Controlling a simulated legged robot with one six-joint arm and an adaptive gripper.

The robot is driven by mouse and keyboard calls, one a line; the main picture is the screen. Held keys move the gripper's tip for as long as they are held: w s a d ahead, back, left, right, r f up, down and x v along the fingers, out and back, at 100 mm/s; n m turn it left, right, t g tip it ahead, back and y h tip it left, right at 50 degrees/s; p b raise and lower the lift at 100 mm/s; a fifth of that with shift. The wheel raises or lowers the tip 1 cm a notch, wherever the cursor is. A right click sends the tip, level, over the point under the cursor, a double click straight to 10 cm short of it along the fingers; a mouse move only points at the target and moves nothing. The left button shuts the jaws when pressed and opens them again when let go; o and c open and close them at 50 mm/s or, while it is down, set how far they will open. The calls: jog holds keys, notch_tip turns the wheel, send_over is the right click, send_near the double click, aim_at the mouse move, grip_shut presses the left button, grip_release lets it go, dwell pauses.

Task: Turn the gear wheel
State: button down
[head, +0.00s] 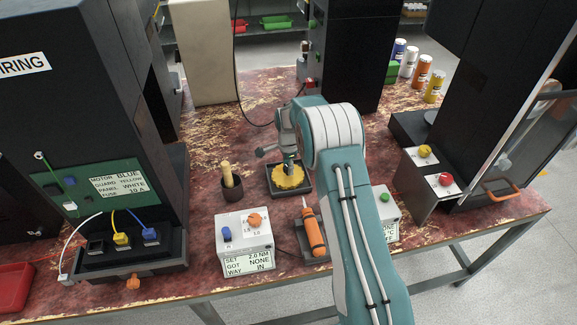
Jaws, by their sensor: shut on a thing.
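The yellow gear wheel (290,181) lies flat in a dark square tray (291,194) on the worn red-brown bench, near the picture's middle. My arm reaches in from the lower right, and my gripper (289,166) points down over the wheel's middle. It is shut on the gear wheel. My gripper and wrist hide the wheel's centre and back edge, so the exact contact does not show.
A dark cup with a wooden handle (226,170) stands left of the tray. In front are a white control box (232,226) and an orange tool (312,231) in a holder. Tall dark machines stand left (70,110), behind and right (510,80). A black cable hangs behind.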

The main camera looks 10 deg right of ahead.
aim_at(287, 166)
jog(key=m, duration=0.4)
jog(key=shift+s+a+f+m, duration=0.1)
jog(key=shift+a+f+m, duration=0.1)
jog(key=shift+m, duration=0.1)
jog(key=m, duration=0.3)
jog(key=shift+m, duration=0.4)
jog(key=m, duration=0.4)
jog(key=shift+r, duration=0.1)
jog(key=shift+w+r+m, duration=0.1)
jog(key=shift+w+m, duration=0.1)
jog(key=shift+m, duration=1.9)
jog(key=shift+c, duration=1.5)
grip_release()
notch_tip(287, 166, up, 12)
